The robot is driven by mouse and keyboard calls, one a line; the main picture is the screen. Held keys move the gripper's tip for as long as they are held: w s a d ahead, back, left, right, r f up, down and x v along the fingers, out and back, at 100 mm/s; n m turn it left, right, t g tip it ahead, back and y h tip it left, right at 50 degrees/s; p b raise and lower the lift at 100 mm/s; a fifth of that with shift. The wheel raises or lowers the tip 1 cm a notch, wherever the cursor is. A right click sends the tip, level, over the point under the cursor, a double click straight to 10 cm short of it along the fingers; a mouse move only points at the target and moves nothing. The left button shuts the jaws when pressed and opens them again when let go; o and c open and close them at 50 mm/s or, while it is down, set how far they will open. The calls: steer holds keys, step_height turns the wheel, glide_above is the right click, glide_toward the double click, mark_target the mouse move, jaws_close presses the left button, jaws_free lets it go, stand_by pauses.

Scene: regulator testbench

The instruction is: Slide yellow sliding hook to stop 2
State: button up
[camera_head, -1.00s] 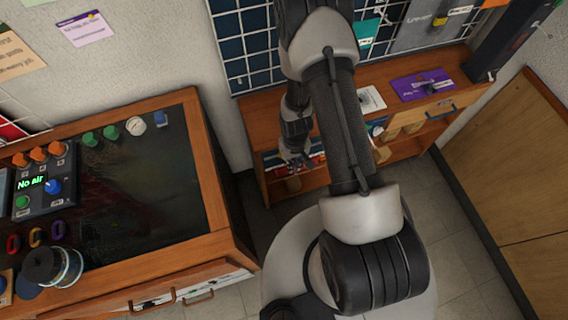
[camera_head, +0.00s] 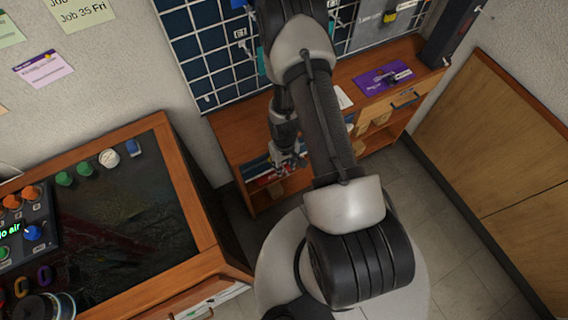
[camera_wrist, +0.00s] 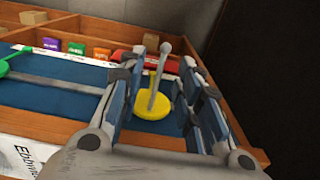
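In the wrist view, the yellow sliding hook (camera_wrist: 152,108) has a round yellow base and a thin grey stem that stands up, tilted. It sits at the right end of a blue panel (camera_wrist: 60,98) in a wooden frame. My gripper (camera_wrist: 167,72) has one finger on each side of the stem, with gaps visible, so it is open around the hook. In the head view, my gripper (camera_head: 287,163) is small at the low wooden shelf unit, and the yellow hook cannot be made out. No stop number is readable.
A green hook (camera_wrist: 12,62) and a grey rail (camera_wrist: 60,82) lie left on the panel. Small orange (camera_wrist: 102,52), green and purple tags and a red item (camera_wrist: 145,62) stand behind. A dark surface fills the right. A workbench (camera_head: 150,215) stands left in the head view.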

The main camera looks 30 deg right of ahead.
step_height(320, 180, up, 12)
stand_by(0.6)
stand_by(0.5)
step_height(320, 180, up, 10)
steer(key=t, duration=0.1)
glide_above(284, 168)
steer(key=w+a, duration=0.1)
steer(key=w, duration=0.1)
step_height(284, 168, up, 12)
steer(key=s+a+f+t, duration=0.1)
steer(key=s+a, duration=0.2)
steer(key=s+a+r+t, duration=0.2)
steer(key=s+a+r, duration=0.2)
steer(key=s+r, duration=1)
steer(key=shift+s+a+r+t, duration=0.15)
steer(key=shift+a+r+t, duration=0.05)
steer(key=shift+r+t, duration=0.15)
